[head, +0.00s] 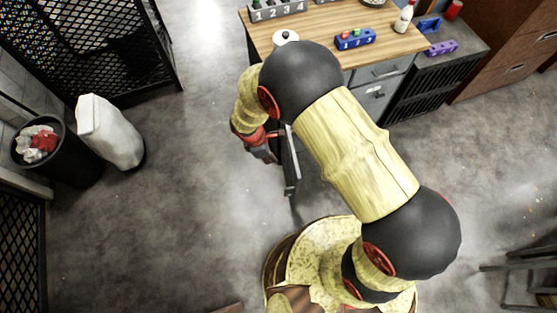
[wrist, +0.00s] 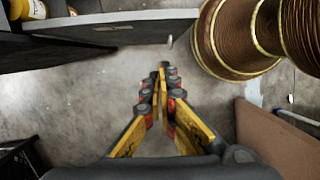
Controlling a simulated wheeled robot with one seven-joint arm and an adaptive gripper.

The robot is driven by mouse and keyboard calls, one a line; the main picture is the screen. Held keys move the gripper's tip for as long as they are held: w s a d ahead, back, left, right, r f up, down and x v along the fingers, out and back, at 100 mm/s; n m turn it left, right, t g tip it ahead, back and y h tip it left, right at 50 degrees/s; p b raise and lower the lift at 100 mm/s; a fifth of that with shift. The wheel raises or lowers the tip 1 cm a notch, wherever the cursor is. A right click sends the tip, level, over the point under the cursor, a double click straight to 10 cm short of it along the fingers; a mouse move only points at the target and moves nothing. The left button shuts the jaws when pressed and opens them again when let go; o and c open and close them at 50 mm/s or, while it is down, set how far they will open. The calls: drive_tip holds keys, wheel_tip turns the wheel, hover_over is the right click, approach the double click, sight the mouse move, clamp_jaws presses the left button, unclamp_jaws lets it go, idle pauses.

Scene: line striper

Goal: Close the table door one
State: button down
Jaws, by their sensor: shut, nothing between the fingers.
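The table (head: 320,28) has a wooden top and stands at the upper middle of the head view. A dark, narrow panel (head: 291,172), which looks like its open door, stands out from the table's front, seen nearly edge-on beside my arm. In the wrist view a dark panel (wrist: 70,42) with a pale edge runs across the top left; it looks like the same door. My gripper (wrist: 162,72) is shut and empty, its fingertips below the panel's right end in the picture. Contact with it cannot be told. My arm hides much of the table's front.
A grey drawer (head: 380,71) is at the table's right front. A black bin (head: 75,165) and white bag (head: 110,130) stand at left. A stool (head: 520,275) is at lower right. Open floor (head: 190,200) lies left of my arm. A yellow bottle (wrist: 33,9) shows at upper left.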

drive_tip(key=d+f+b, duration=0.3)
drive_tip(key=d+f, duration=0.3)
drive_tip(key=f, duration=0.2)
drive_tip(key=shift+w+f+b, duration=0.3)
drive_tip(key=shift+d, duration=0.15)
